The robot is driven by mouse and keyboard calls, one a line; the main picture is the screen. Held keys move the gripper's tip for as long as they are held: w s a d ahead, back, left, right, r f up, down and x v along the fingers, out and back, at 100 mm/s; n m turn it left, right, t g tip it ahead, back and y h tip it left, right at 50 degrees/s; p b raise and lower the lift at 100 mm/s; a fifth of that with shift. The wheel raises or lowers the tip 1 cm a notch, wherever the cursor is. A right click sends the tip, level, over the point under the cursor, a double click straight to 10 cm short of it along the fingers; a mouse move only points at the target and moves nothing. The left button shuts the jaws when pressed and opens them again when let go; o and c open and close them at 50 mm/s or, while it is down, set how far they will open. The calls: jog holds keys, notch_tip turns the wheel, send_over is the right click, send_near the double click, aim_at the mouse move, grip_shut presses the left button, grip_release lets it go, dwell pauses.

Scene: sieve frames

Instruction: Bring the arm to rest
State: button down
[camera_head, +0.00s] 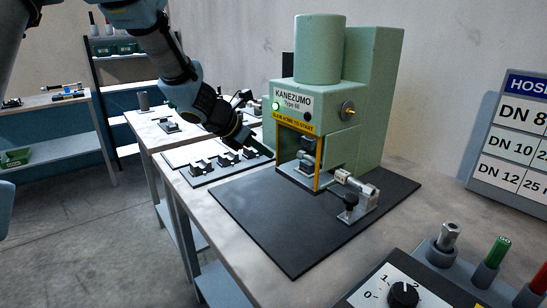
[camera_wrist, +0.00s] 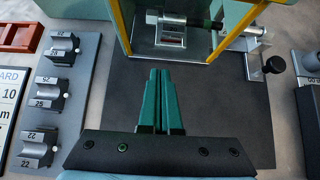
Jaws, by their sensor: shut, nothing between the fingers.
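My arm (camera_head: 188,88) reaches in from the upper left in the head view, over the left side of the bench. My gripper (camera_head: 263,150) is at its end, left of the green machine (camera_head: 318,52) and in front of its opening. In the wrist view my gripper (camera_wrist: 160,72) has its two green fingers together with nothing between them. They show over the dark mat (camera_wrist: 212,105), short of the machine's opening. The gripper appears clear of the machine, but the exact gap is hard to tell.
A plate (camera_wrist: 84,58) with several numbered metal blocks lies left of the fingers. A clamp lever with a black knob (camera_wrist: 275,64) stands right of the opening. A dial box (camera_head: 404,293) and coloured-handled tools (camera_head: 497,252) are at the front right. The mat's front is clear.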

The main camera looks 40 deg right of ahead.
jog(key=v, duration=0.7)
jog(key=w+a+f+m+t+y, duration=0.1)
jog(key=a+f+m, duration=0.1)
jog(key=a, duration=0.5)
jog(key=w+a+f+m+y, duration=0.2)
jog(key=a+m, duration=0.1)
jog(key=a, duration=0.4)
jog(key=w+a+f+m+t+y, duration=0.1)
jog(key=a+m, duration=0.1)
jog(key=a, duration=0.4)
jog(key=s+a+f+m+y, duration=0.2)
jog(key=a+m, duration=0.3)
jog(key=a, duration=0.7)
jog(key=s+a+f+m+y, duration=0.2)
jog(key=a+m, duration=0.4)
jog(key=a, duration=0.7)
jog(key=shift+m+y, duration=0.3)
jog(key=shift+y, duration=0.3)
